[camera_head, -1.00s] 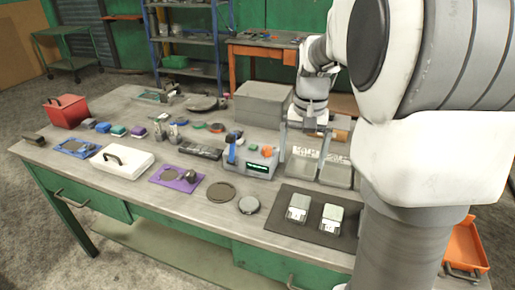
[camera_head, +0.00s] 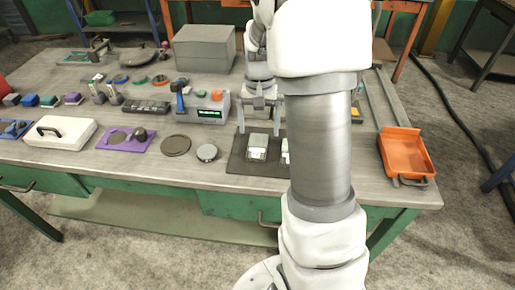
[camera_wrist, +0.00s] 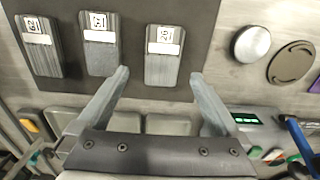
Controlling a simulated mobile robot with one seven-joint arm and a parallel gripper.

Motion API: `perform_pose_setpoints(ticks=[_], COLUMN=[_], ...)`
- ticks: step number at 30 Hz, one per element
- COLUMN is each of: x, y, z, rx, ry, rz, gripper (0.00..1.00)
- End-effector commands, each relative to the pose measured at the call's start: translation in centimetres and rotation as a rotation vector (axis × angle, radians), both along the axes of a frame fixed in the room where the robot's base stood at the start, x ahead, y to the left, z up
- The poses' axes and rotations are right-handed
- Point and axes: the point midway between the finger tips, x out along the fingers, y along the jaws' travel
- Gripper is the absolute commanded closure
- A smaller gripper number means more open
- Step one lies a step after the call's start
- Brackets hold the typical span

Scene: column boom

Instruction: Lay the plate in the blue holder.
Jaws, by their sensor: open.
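My gripper (camera_head: 258,112) is open and empty, above the back edge of a dark mat (camera_head: 236,163). In the wrist view its fingers (camera_wrist: 158,76) point at a grey block with a white label (camera_wrist: 164,68), which lies on the mat between and beyond the fingertips. Two similar labelled blocks lie beside it (camera_wrist: 99,55) (camera_wrist: 40,58). A flat blue piece, likely the blue holder (camera_head: 10,135), is cut off by the head view's left edge. I cannot tell which thing is the plate; a flat brown disc (camera_head: 175,146) and a rounder grey disc (camera_head: 207,152) lie left of the mat.
A purple piece (camera_head: 108,144) and a white case (camera_head: 62,136) lie to the left. A grey device with a green display (camera_head: 207,104) stands left of my gripper. A large grey box (camera_head: 204,49) stands behind. An orange tray (camera_head: 402,155) is at the table's right end.

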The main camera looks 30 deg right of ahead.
Motion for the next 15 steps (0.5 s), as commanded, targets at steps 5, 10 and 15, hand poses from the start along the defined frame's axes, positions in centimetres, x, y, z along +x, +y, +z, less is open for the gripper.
perform_pose_setpoints(ticks=[5, 10, 15], x=[-0.1, -0.2, -0.1], y=[0.2, 0.6, 0.5], z=[-1.4, -4.1, -5.5], rx=[0.001, 0.001, 0.0], ry=[0.002, 0.003, 0.0], rz=[0.0, 0.0, -0.001], gripper=[0.0, 0.0, 0.0])
